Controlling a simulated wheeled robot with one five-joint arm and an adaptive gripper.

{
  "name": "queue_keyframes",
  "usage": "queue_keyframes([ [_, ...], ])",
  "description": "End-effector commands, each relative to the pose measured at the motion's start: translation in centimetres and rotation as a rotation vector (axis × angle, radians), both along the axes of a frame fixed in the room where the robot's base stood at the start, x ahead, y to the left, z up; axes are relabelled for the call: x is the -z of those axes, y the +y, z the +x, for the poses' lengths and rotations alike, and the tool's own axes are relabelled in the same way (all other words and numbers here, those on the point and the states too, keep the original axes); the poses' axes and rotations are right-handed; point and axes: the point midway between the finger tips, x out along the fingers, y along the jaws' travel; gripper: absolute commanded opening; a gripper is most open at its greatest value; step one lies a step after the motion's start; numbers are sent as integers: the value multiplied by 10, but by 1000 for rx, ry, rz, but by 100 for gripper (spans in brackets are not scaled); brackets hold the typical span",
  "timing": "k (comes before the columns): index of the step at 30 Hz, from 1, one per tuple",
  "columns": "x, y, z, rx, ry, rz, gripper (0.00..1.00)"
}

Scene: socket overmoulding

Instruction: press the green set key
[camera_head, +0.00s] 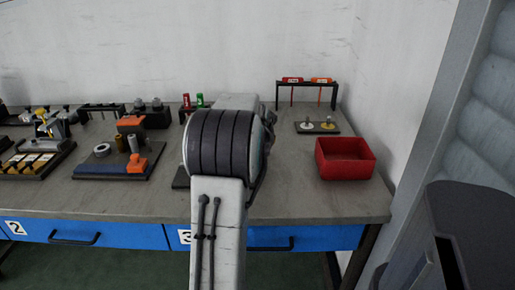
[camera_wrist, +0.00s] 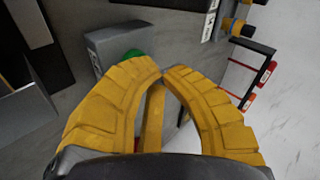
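A green rounded piece (camera_wrist: 133,54), which looks like the green key, shows in the wrist view on a grey block (camera_wrist: 108,40). The left yellow finger partly covers it. My gripper (camera_wrist: 161,76) has its two curved yellow fingers brought together at the tips, with a gap between their bodies lower down. No object is seen between the tips. The tips are just right of and below the green piece in the picture; I cannot tell whether they touch it. In the head view my arm hides the gripper and most of the bench middle.
A red bin (camera_head: 345,160) stands at the bench's right. Behind it are a small dark plate (camera_head: 317,128) and a rack (camera_head: 306,83) with red and orange handles. A dark tray (camera_head: 112,165) with an orange block lies left of my arm. Bare bench lies between.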

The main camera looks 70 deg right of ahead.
Motion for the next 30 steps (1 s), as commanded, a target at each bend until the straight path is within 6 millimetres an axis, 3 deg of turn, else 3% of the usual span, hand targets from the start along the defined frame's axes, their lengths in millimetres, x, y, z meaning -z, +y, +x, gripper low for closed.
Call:
queue_keyframes([
  [30,-28,0,0,0,0,-1,0],
])
